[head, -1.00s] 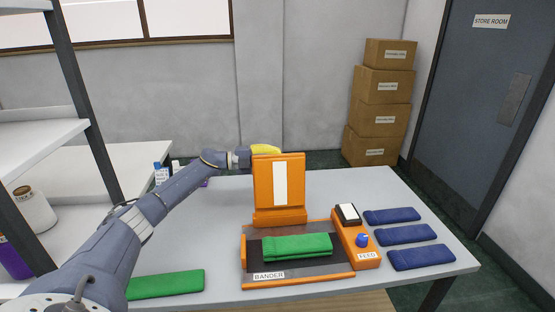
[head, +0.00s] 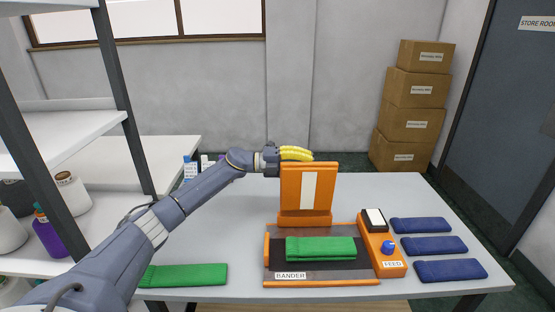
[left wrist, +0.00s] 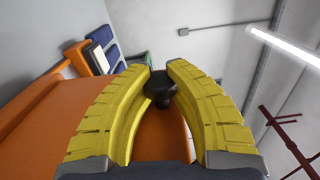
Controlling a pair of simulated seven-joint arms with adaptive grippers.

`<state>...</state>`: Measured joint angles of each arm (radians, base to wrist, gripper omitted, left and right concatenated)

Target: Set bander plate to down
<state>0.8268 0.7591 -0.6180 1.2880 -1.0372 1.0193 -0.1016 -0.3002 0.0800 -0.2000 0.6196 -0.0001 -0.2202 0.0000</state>
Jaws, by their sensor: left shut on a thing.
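The bander (head: 275,265) stands on the table with a folded green knit piece (head: 320,249) on its dark bed. Its orange plate (head: 292,190), with a white strip, stands raised and nearly upright at the back of the bed. My left gripper (head: 297,154) is at the plate's top edge, partly behind it. In the left wrist view its yellow fingers (left wrist: 158,72) are shut around a dark knob (left wrist: 159,92) beside the orange plate surface. The head view hides the knob. My right gripper is not in view.
A feed unit (head: 394,270) with a blue knob (head: 388,247) sits right of the bed. Several blue knit pieces (head: 432,246) lie farther right. Another green piece (head: 183,276) lies left. A shelf rack (head: 118,90) stands at the left; boxes (head: 411,123) are stacked behind.

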